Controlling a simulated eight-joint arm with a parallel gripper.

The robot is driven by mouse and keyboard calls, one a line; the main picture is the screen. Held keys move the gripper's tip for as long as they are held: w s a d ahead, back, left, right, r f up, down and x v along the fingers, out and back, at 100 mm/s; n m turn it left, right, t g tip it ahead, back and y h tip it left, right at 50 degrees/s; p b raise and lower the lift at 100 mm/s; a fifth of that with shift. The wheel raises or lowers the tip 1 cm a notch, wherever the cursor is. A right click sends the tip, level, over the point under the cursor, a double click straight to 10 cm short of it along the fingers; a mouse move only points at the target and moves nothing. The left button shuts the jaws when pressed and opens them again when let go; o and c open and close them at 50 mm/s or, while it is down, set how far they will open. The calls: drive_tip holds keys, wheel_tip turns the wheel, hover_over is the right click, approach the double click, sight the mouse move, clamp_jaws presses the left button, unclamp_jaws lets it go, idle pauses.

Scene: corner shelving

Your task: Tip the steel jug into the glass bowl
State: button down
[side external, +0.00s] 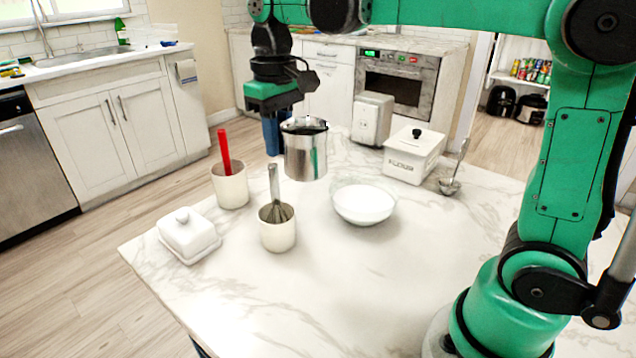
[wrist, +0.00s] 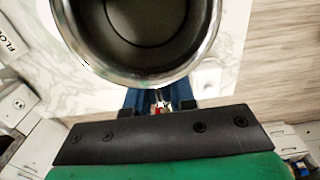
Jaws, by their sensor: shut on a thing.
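The steel jug (side external: 305,155) is held in the air above the marble counter, upright or nearly so, behind and to the left of the glass bowl. My gripper (side external: 273,133) is shut on the jug's left side, with its blue fingers partly hidden behind the jug. In the wrist view the jug (wrist: 140,75) fills the top middle, and I look into its dark inside; the blue fingers (wrist: 160,98) meet its near rim. Whether it holds anything is unclear. The white-looking glass bowl (side external: 364,205) stands on the counter, apart from the jug.
A cup with a whisk (side external: 277,230) stands below and in front of the jug. A cup with a red utensil (side external: 231,187) and a butter dish (side external: 188,236) are to the left. A flour box (side external: 414,158), a white canister (side external: 372,118) and a ladle (side external: 452,172) stand behind. The front counter is clear.

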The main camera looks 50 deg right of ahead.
drive_tip(key=r, duration=0.2)
drive_tip(key=shift+d+r+n, duration=0.2)
drive_tip(key=shift+r+n, duration=0.1)
drive_tip(key=w+d+f+n, duration=0.1)
drive_tip(key=d+n, duration=0.5)
drive_tip(key=n, duration=0.5)
wheel_tip(320, 180, down, 12)
drive_tip(key=s+d+r+t+y, duration=0.1)
drive_tip(key=d+r+t+y, duration=0.1)
drive_tip(key=t+y, duration=0.3)
drive_tip(key=s+d+r+t+y, duration=0.2)
drive_tip(key=d+t+y, duration=0.2)
drive_tip(key=y, duration=0.8)
drive_tip(key=shift+s+t, duration=0.2)
drive_tip(key=shift+t, duration=0.3)
